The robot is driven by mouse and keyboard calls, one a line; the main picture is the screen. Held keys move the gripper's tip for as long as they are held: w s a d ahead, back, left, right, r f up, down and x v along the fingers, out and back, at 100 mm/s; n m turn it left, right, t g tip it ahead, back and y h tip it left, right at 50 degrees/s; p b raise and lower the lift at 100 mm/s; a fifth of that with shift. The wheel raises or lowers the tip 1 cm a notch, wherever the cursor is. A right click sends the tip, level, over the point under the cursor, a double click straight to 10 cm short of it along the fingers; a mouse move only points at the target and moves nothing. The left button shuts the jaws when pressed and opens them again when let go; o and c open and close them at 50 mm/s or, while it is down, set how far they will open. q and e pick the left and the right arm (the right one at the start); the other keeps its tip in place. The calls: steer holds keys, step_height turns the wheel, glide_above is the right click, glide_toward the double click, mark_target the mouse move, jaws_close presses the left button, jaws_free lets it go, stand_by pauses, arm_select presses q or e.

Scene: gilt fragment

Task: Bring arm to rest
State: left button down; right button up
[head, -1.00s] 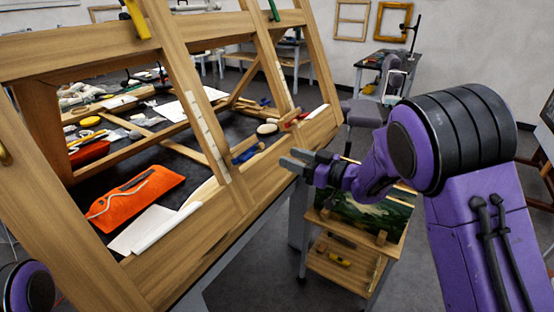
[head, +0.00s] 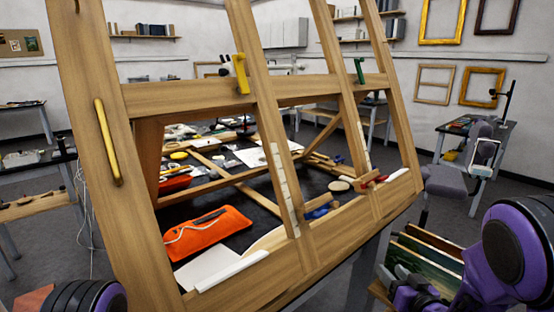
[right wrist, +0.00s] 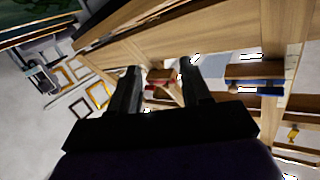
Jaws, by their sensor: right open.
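My right gripper (head: 405,284) is low at the right of the head view, beside the right end of the big wooden frame and in front of the painted panels. In the right wrist view its two dark fingers (right wrist: 160,78) stand apart with nothing held between them. Beyond the fingers are the frame's wooden beams. My purple right arm (head: 512,250) comes in from the lower right edge. Of my left arm only a purple and black joint (head: 85,298) shows at the lower left edge; its gripper is out of view.
The large slanted wooden frame (head: 110,150) fills the middle. Painted panels (head: 425,258) stand at the lower right.

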steer(key=s+d+f+m+g+h, duration=0.1)
steer(key=s+f+m+g+h, duration=0.5)
steer(key=s+f, duration=1.2)
steer(key=s+a+f+g, duration=0.1)
steer(key=s+f+g, duration=0.2)
steer(key=s, duration=0.6)
steer(key=s+f+g+y+b, duration=0.1)
steer(key=s+f+g, duration=0.2)
steer(key=s+f, duration=0.5)
steer(key=shift+s+a+f+g, duration=0.2)
steer(key=shift+s+a+g, duration=0.1)
steer(key=shift+s+a, duration=0.15)
steer(key=shift+w, duration=0.1)
